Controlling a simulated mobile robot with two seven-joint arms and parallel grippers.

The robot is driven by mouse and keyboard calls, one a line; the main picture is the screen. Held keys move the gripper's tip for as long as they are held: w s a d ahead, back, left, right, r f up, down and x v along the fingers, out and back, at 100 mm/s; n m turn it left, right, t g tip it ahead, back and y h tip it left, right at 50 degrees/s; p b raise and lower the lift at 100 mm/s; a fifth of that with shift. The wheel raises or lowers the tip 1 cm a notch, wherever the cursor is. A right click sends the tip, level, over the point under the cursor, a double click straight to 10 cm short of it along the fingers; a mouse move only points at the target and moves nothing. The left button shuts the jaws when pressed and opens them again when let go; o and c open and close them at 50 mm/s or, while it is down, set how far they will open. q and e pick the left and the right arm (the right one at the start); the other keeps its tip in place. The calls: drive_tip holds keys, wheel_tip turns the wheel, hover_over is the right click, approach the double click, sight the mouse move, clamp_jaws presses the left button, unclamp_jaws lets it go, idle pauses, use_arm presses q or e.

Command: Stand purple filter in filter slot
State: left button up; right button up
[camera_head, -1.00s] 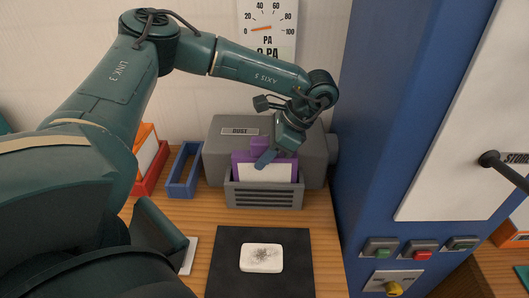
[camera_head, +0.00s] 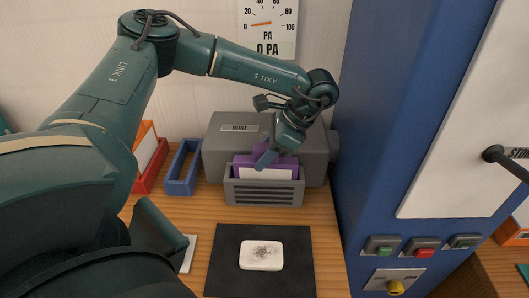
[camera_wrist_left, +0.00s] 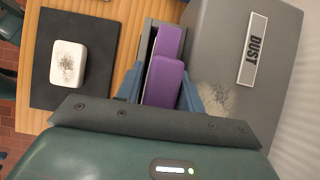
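The purple filter (camera_head: 284,163) with its white face stands upright in the grey louvred filter slot (camera_head: 264,198), in front of the grey DUST housing. Its lower part is hidden behind the slot's front wall. My left gripper (camera_head: 266,158) reaches down from above at the filter's top. In the left wrist view the purple filter (camera_wrist_left: 162,80) lies between the blue fingers of my left gripper (camera_wrist_left: 162,92), which close on its raised grip. Part of the slot (camera_wrist_left: 146,45) shows beside the filter there. My right gripper is not in view.
A black mat (camera_head: 225,262) with a white dusty block (camera_head: 262,255) lies in front of the slot. An empty blue frame (camera_head: 183,168) and a red-orange holder (camera_head: 150,172) stand left. A blue cabinet (camera_head: 375,120) with buttons rises close on the right.

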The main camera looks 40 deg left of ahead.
use_arm(q)
drive_tip(key=shift+r+p, duration=0.45)
drive_tip(key=shift+r, duration=0.2)
drive_tip(key=shift+w+d+r, duration=0.2)
drive_tip(key=shift+w+r, duration=0.05)
drive_tip(key=b+v, duration=0.1)
drive_tip(key=v, duration=0.4)
drive_tip(key=shift+w+d+r, duration=0.15)
drive_tip(key=shift+r, duration=0.1)
drive_tip(key=shift+w+d+r, duration=0.1)
drive_tip(key=shift+d+r, duration=0.1)
drive_tip(key=shift+r, duration=0.25)
